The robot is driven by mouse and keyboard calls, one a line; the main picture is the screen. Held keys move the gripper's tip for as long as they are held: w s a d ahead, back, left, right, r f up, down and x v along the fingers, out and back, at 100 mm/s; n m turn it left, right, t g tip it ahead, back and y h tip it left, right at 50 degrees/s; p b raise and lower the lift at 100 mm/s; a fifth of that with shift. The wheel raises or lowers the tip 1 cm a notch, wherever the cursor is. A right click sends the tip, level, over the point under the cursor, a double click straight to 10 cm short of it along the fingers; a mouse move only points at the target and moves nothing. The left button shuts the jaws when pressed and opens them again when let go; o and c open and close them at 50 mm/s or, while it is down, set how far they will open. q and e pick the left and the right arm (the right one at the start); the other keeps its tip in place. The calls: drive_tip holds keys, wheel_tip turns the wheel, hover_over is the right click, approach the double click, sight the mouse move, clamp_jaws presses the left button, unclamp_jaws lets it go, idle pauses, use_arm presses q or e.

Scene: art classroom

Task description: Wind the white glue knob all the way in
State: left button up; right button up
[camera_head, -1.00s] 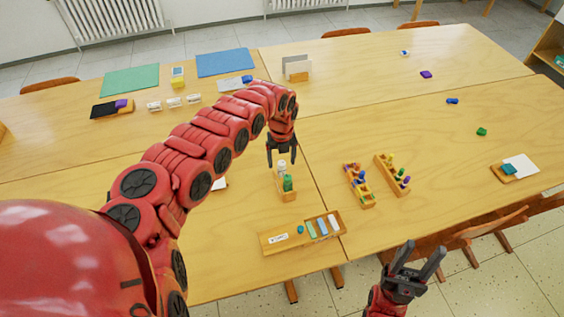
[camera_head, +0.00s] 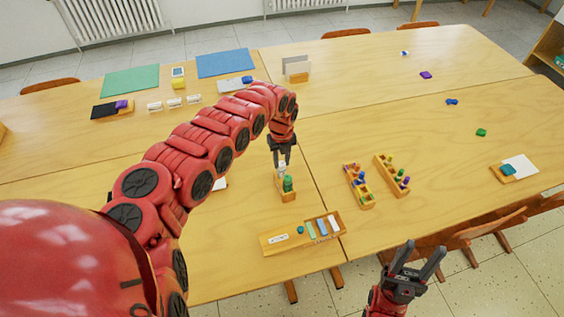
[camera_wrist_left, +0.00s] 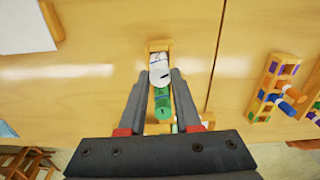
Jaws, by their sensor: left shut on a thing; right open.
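The white glue stick (camera_head: 281,170) stands in a small wooden holder (camera_head: 287,197), behind the green glue stick (camera_head: 288,183). My left gripper (camera_head: 282,162) points down over the holder and is shut on the white glue stick's upper part. In the left wrist view the white glue stick (camera_wrist_left: 159,66) shows between the fingertips, with the green one (camera_wrist_left: 162,104) nearer the palm. The white knob itself cannot be made out apart from the stick. My right gripper (camera_head: 417,258) is open and empty, off the table's front edge.
A wooden tray (camera_head: 270,248) with several small items lies in front of the holder. Two wooden racks (camera_head: 364,199) with colored pieces stand to the right. A white sheet (camera_head: 220,184) lies left of the holder, partly behind my arm.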

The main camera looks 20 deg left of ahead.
use_arm(q)
drive_tip(key=n+p, duration=0.1)
drive_tip(key=n, duration=0.4)
drive_tip(key=shift+s, duration=0.1)
drive_tip(key=n, duration=0.2)
drive_tip(key=shift+r+n+p, duration=0.1)
drive_tip(key=shift+n+p, duration=0.25)
drive_tip(key=shift+n, duration=1.15)
drive_tip(key=o, duration=1.4)
drive_tip(key=shift+o, duration=0.2)
